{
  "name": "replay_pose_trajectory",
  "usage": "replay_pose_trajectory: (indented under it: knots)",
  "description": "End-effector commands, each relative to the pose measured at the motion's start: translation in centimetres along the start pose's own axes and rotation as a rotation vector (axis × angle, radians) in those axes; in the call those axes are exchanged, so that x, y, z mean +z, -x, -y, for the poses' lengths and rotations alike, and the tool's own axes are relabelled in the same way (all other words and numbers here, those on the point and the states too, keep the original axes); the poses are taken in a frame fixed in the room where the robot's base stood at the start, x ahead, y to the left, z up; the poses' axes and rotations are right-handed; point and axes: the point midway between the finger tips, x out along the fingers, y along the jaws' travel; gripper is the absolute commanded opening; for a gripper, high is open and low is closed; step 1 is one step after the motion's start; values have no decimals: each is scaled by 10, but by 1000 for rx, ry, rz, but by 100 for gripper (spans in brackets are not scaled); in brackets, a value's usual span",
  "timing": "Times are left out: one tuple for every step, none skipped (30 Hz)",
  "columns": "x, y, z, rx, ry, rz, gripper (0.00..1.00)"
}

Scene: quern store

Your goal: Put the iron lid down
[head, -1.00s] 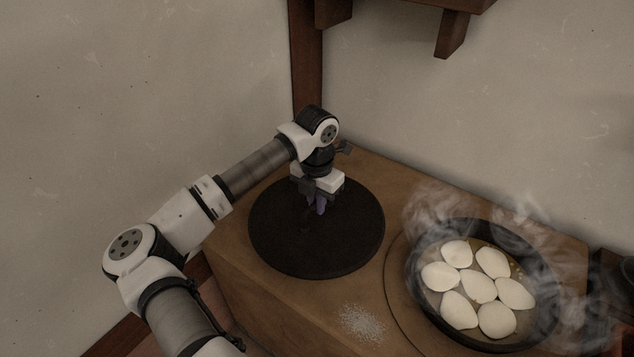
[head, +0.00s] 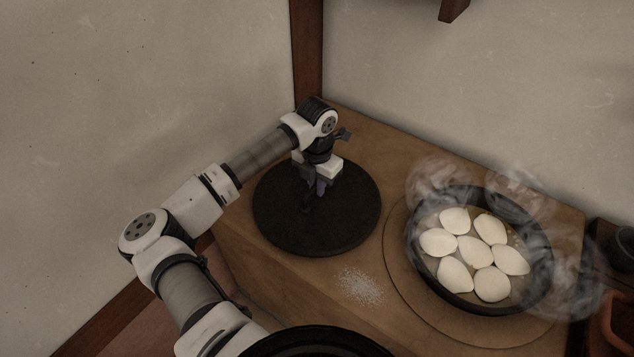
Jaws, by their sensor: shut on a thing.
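The iron lid (head: 345,222) is a wide, flat, dark disc at the back left of the wooden counter. My gripper (head: 317,192) points down over the middle of the lid and is shut on its handle, which is mostly hidden by the fingers. The lid looks level and close to the counter top. I cannot tell whether its underside touches the wood.
A steaming dark pan (head: 483,307) with several white pieces sits on a round board (head: 399,289) to the right. White grains (head: 361,286) lie on the counter (head: 300,285) in front. Walls stand close behind and left. Dark vessels show at the right edge.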

Motion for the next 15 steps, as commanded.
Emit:
replay_pose_trajectory:
  knots:
    - [0,-2,0,0,0,0,12]
    - [0,-1,0,0,0,0,16]
    - [0,-1,0,0,0,-1,21]
    - [0,-1,0,0,0,0,25]
    - [0,-1,0,0,0,-1,29]
    - [0,-1,0,0,0,-1,32]
    - [0,-1,0,0,0,0,32]
    - [0,-1,0,0,0,0,32]
    - [0,-1,0,0,0,0,32]
    - [0,-1,0,0,0,0,32]
    - [0,-1,0,0,0,0,32]
    - [0,-1,0,0,0,0,32]
    - [0,-1,0,0,0,0,32]
    - [0,0,0,-1,0,0,32]
    - [0,1,0,-1,0,0,32]
